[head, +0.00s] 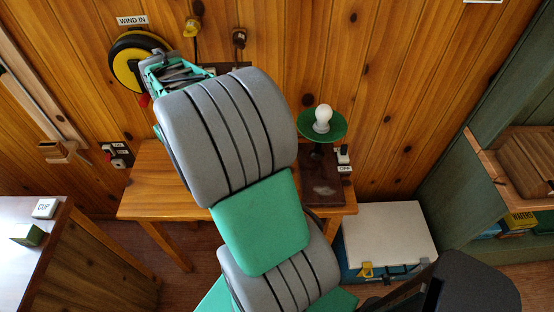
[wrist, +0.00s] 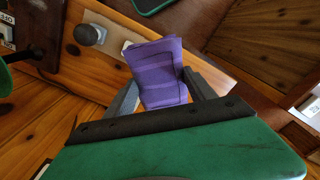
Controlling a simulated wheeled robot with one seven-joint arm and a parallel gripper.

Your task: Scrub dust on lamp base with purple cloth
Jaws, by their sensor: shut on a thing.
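The purple cloth (wrist: 159,66) is folded and held between the two grey fingers of my gripper (wrist: 162,80) in the wrist view, which is shut on it. The lamp stands at the right end of the wooden table in the head view, with a white bulb (head: 322,119), a green shade (head: 312,134) and a dark brown base (head: 322,188). My arm covers part of the table left of the lamp. My gripper and the cloth cannot be made out in the head view. I cannot make out dust on the base.
The wooden table (head: 148,192) has bare room at its left end. A yellow and black reel (head: 123,66) hangs on the wall. A white-lidded box (head: 392,228) stands right of the table. A grey knob (wrist: 87,35) shows near the cloth in the wrist view.

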